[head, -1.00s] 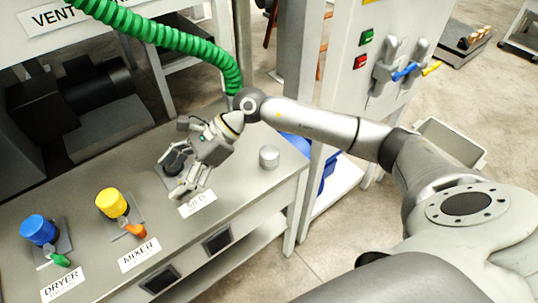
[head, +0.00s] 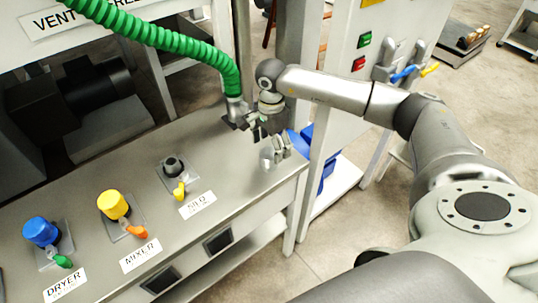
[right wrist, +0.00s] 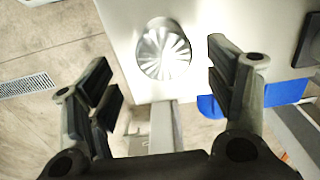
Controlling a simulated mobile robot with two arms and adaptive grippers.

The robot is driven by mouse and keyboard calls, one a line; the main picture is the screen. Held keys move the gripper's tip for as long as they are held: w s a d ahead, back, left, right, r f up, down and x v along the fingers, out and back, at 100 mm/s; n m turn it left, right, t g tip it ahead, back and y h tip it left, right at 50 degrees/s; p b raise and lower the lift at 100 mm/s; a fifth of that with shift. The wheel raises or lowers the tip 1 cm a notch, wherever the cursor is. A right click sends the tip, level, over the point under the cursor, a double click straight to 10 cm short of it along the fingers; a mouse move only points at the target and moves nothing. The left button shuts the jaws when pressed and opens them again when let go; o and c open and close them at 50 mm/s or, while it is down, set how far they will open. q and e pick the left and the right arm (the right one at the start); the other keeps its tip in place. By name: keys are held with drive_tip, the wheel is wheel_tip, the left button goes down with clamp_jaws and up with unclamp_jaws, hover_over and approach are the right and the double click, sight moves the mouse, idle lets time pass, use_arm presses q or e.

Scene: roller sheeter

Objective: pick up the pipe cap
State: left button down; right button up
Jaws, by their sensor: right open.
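The pipe cap, a small silver cylinder, stands on the grey bench (head: 228,190) near its right end. In the head view the pipe cap (head: 266,160) is partly hidden behind my right gripper (head: 277,151). In the right wrist view the cap (right wrist: 163,52) shows its round, shiny top on the bench, beyond the fingertips and roughly between them. My right gripper (right wrist: 165,82) is open, with nothing between its fingers, close above the cap. My left gripper is not in view.
A green hose (head: 165,38) hangs down to a fitting just left of my right gripper. Blue (head: 40,230) and yellow (head: 112,204) capped ports and an uncapped dark port (head: 174,166) line the bench, with small coloured levers. A control cabinet (head: 345,85) stands on the right.

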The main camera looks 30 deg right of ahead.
sight(269, 152)
drive_tip(key=shift+a+f, duration=0.1)
drive_tip(key=shift+f, duration=0.3)
drive_tip(key=f+p, duration=0.1)
drive_tip(key=f, duration=0.3)
drive_tip(key=shift+w+f+p, duration=0.15)
drive_tip(key=shift+w+p, duration=0.05)
drive_tip(key=shift+p, duration=0.1)
drive_tip(key=shift+a, duration=0.1)
drive_tip(key=shift+c, duration=0.3)
drive_tip(key=c, duration=1.1)
drive_tip(key=shift+c, duration=0.2)
